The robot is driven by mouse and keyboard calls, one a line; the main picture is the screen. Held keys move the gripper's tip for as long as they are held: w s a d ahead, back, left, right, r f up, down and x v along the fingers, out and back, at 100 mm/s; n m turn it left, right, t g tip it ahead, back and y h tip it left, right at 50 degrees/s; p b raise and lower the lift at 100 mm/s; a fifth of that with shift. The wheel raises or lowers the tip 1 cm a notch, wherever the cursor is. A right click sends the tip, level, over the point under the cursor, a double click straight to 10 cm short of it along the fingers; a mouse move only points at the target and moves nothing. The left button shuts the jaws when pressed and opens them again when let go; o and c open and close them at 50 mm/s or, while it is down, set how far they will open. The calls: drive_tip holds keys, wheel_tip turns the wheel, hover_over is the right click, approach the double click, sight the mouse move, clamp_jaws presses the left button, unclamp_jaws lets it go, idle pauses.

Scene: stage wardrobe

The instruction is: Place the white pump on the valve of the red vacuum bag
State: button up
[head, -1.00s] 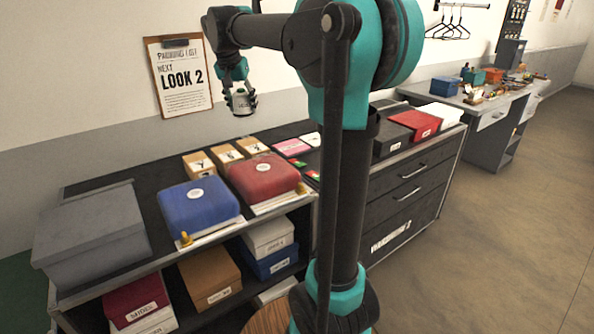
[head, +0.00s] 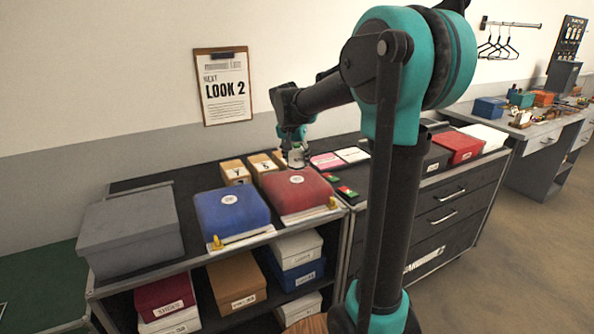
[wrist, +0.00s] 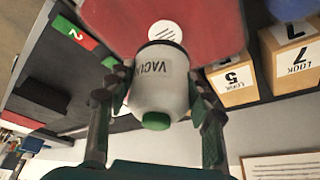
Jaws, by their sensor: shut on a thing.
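The red vacuum bag (head: 283,201) lies on the dark shelf top, with a round white valve (head: 297,179) on its upper face. My gripper (head: 296,148) is shut on the white pump (head: 297,160), at the back edge of the bag in the head view. In the wrist view my gripper (wrist: 158,82) grips the sides of the pump (wrist: 160,90), which has "VACUUM" lettering, partly hidden, and a green end. The pump's other end overlaps the edge of the valve (wrist: 166,30) on the red bag (wrist: 205,25). I cannot tell whether they touch.
A blue bag (head: 225,215) with a white disc lies left of the red bag, and a grey box (head: 130,240) farther left. Several numbered tan boxes (head: 236,170) stand behind. Pink and white cards (head: 327,160) and small green-red cards (head: 347,192) lie to the right.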

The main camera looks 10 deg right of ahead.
sight(294, 155)
drive_tip(key=shift+f, duration=2.4)
drive_tip(key=shift+f, duration=0.15)
drive_tip(key=o, duration=1.4)
drive_tip(key=shift+o, duration=0.2)
drive_tip(key=v, duration=1.2)
drive_tip(key=s+d+f+n+y, duration=0.1)
drive_tip(key=s+d+f+n, duration=0.2)
drive_tip(key=s+f, duration=0.9)
drive_tip(key=s+d+f+n+y, duration=0.1)
drive_tip(key=s+d+f+n, duration=0.2)
drive_tip(key=s+f, duration=0.8)
drive_tip(key=s, duration=0.3)
drive_tip(key=shift+s+f, duration=0.2)
drive_tip(key=shift+f, duration=0.2)
drive_tip(key=shift+d, duration=0.1)
